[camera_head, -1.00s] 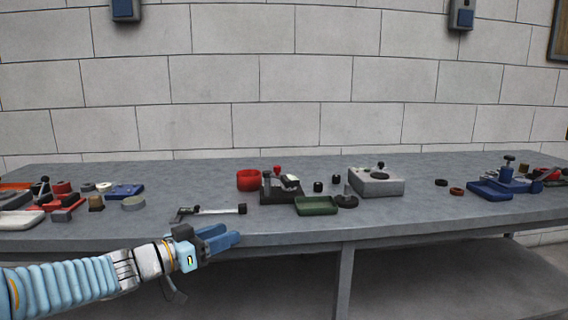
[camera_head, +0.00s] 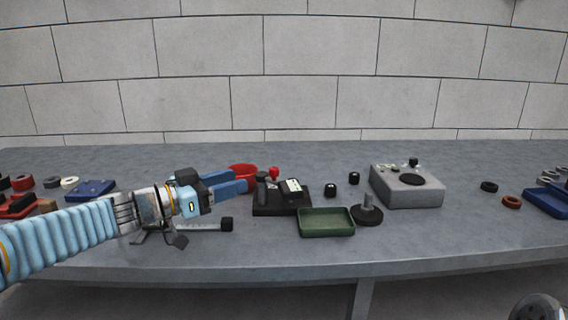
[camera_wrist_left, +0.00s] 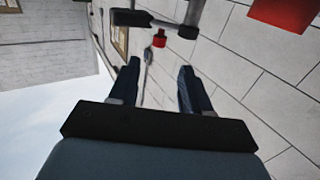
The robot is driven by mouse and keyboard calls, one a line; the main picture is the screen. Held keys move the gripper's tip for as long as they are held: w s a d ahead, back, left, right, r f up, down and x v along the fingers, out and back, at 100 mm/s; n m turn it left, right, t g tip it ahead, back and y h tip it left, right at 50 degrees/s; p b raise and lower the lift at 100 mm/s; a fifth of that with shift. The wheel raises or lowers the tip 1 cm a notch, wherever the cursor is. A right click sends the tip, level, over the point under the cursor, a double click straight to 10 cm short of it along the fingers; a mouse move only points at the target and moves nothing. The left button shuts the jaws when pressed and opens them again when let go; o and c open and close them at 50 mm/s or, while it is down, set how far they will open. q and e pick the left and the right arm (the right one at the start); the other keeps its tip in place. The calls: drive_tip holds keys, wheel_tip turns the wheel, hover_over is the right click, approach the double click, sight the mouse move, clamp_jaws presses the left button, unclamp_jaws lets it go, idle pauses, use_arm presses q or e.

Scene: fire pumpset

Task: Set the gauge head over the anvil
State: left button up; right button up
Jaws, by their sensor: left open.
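A gauge stand with a black base (camera_head: 268,210) stands mid-table in the head view. It carries a grey post (camera_head: 262,186), a block with a white face (camera_head: 291,186) and a red knob (camera_head: 274,173). I cannot tell which part is the anvil. My left gripper (camera_head: 241,180) is open and empty, its blue fingers pointing right, just left of the post. In the left wrist view a dark arm (camera_wrist_left: 150,19), the post (camera_wrist_left: 194,12) and the red knob (camera_wrist_left: 160,39) show beyond the open fingertips (camera_wrist_left: 160,66).
A red bin (camera_head: 241,170) stands behind the fingers. A green tray (camera_head: 326,222) and a dark disc with a stem (camera_head: 367,214) lie right of the stand. A grey box (camera_head: 406,188) is farther right. A bar tool with a black end (camera_head: 227,224) lies under my arm.

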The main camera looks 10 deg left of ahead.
sight(270, 171)
use_arm(q)
drive_tip(key=x, duration=1.2)
drive_tip(key=shift+w+d, duration=0.2)
drive_tip(key=shift+d, duration=0.15)
clamp_jaws()
